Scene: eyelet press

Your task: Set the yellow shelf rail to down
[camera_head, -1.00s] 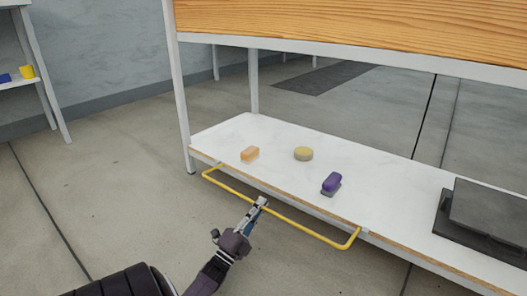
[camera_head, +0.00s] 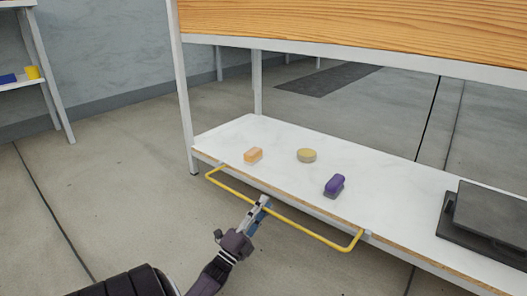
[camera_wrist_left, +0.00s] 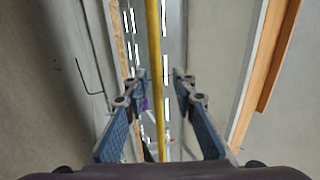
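The yellow shelf rail (camera_head: 298,226) is a U-shaped bar on the front of the low white shelf (camera_head: 300,188). It sticks out from the shelf's front edge. My left gripper (camera_head: 264,203) is at the rail's long front bar, a little left of its middle. In the left wrist view the rail (camera_wrist_left: 154,60) runs between the two fingers of my left gripper (camera_wrist_left: 161,76). The fingers are open, with a gap visible on each side of the bar. My right gripper is not in view.
On the shelf lie an orange block (camera_head: 253,155), a round yellowish piece (camera_head: 307,155) and a purple-topped brush-like object (camera_head: 334,186). A dark grey device (camera_head: 488,215) sits at the right. A wooden top (camera_head: 350,30) hangs above. The floor in front is clear.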

